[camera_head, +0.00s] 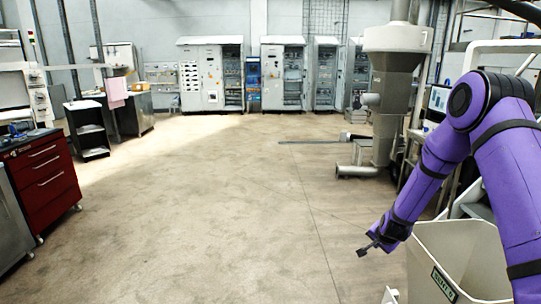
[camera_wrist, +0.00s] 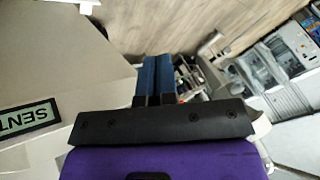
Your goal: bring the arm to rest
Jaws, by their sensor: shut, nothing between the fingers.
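My gripper (camera_wrist: 156,62) shows in the wrist view with its two blue fingers side by side and shut, nothing between them. In the head view my purple arm bends down at the right. In the wrist view a beige surface with a dark label fills the left side, close to my gripper.
The beige bin (camera_head: 425,252) stands open at the lower right, beside my arm. A grey hopper machine (camera_head: 392,80) stands behind it. A red drawer cabinet (camera_head: 45,182) is at the left. Grey electrical cabinets (camera_head: 203,75) line the back. The middle floor is clear.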

